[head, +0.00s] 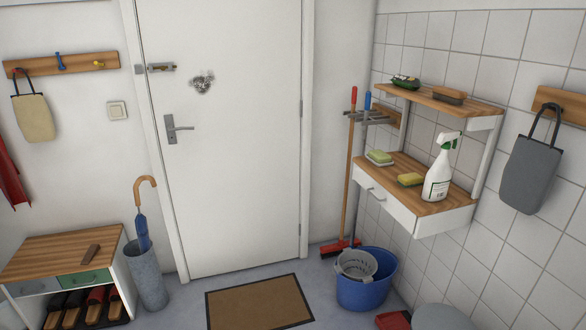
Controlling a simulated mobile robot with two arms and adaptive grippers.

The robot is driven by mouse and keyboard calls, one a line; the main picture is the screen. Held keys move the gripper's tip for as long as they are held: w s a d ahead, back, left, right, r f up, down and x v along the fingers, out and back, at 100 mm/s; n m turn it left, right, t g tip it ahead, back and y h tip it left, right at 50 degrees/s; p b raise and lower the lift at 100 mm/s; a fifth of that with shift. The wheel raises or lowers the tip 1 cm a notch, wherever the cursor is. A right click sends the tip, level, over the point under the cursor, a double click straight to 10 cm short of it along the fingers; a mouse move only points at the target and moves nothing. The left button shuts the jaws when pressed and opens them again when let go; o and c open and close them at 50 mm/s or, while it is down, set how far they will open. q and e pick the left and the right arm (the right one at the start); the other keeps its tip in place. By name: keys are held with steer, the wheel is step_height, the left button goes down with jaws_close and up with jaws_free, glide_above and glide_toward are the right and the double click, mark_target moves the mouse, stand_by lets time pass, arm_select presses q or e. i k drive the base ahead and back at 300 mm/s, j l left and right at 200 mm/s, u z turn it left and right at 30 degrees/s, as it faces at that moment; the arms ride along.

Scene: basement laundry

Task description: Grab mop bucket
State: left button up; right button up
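The blue mop bucket (369,294) stands on the floor in the corner right of the door, below the wall shelf. A grey perforated wringer basket (354,264) sits in its top. I cannot make out a handle on the bucket. Neither of my grippers shows in the head view, so I cannot see any gripper near the bucket.
A red broom (340,247) stands behind the bucket. A red dustpan (393,320) and a grey rounded object (438,317) are on its right. The wall shelf's drawer unit (390,204) overhangs nearby. A brown doormat (258,303) lies left, before the closed door (235,130).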

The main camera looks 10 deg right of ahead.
mark_target(365, 273)
steer(key=i+z, duration=0.2)
steer(key=i, duration=0.25)
steer(key=i+j+z, duration=0.25)
steer(key=i, duration=0.2)
steer(key=i+j+z, duration=0.2)
steer(key=i, duration=0.3)
steer(key=i+j+z, duration=0.25)
steer(key=i, duration=0.15)
